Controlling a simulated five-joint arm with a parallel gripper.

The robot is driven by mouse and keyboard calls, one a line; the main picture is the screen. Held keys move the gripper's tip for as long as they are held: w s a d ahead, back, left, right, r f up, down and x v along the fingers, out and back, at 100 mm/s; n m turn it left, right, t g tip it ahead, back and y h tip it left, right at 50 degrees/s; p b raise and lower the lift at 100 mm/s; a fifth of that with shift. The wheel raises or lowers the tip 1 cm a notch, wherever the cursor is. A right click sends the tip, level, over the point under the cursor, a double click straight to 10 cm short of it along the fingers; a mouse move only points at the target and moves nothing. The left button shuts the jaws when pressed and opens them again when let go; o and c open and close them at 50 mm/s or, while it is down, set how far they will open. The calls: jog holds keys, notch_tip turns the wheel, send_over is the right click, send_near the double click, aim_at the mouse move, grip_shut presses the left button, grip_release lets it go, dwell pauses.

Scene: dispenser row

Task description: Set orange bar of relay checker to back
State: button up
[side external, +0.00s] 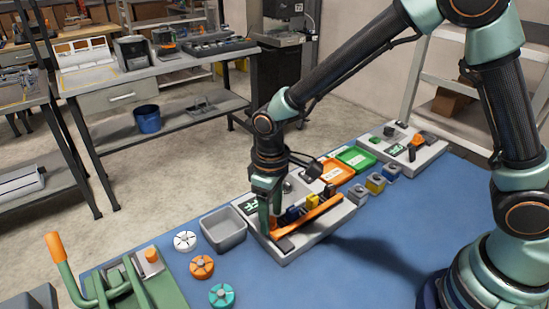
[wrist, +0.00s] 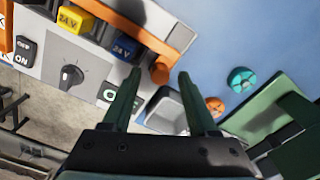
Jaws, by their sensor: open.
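The relay checker (wrist: 60,48) is a light grey panel, also seen in the side view (side external: 285,254). Its orange bar (wrist: 140,33) runs along one edge, past a yellow and a blue block; the bar also shows in the side view (side external: 312,214). The bar ends in a round orange knob (wrist: 160,70). My gripper (wrist: 159,76) is open, pointing down at the checker, with the knob showing between its fingertips in the wrist view. I cannot tell whether either finger touches it. In the side view my gripper (side external: 271,226) partly hides that end.
A grey open bin (side external: 224,230) stands just left of the checker. White, orange (side external: 202,266) and teal (side external: 222,295) round knobs lie nearby. A green device (side external: 135,285) with an orange-tipped lever stands front left. Orange and green trays (side external: 356,157) lie behind. Blue mat is clear at right.

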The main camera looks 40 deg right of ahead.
jog(key=shift+f, duration=0.3)
grip_shut()
dwell(1.3)
